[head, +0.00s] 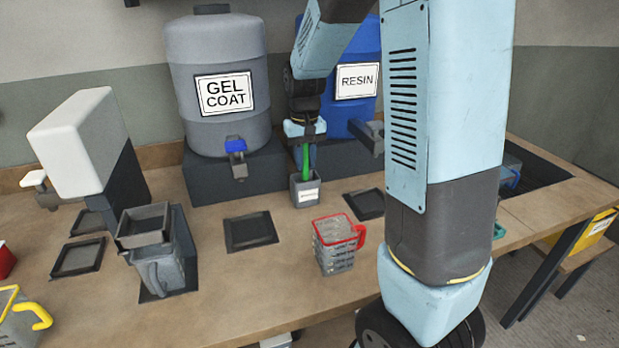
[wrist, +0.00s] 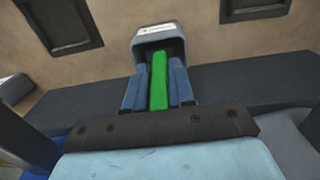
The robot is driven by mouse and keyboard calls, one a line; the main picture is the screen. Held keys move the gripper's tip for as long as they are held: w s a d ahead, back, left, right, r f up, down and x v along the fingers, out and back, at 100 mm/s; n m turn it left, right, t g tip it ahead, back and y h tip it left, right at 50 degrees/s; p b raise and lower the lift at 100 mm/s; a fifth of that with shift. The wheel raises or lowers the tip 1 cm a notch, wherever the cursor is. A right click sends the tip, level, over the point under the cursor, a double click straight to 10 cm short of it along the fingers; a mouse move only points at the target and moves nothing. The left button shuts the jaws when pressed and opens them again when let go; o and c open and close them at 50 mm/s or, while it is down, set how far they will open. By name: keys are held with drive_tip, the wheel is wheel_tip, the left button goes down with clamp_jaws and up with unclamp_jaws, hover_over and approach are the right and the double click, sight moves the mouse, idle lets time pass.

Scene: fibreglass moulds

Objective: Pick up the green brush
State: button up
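The green brush (wrist: 159,82) stands upright in a small grey cup with a white label (head: 306,190). The cup rests on the bench in front of the blue resin drum. My gripper (head: 307,158) points down over the cup, its blue fingers on either side of the green handle. In the wrist view the gripper (wrist: 158,75) has one finger close along each side of the brush, tips at the cup's mouth (wrist: 153,35). I cannot tell whether the fingers press on the handle. The brush's lower end is hidden inside the cup.
A grey gel coat drum (head: 217,85) and the blue resin drum (head: 357,110) stand behind. A measuring jug with a red handle (head: 337,248) stands in front. Dark square trays (head: 250,231) lie on the bench (head: 230,290). A white-topped dispenser (head: 80,140) stands left.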

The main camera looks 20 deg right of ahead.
clamp_jaws()
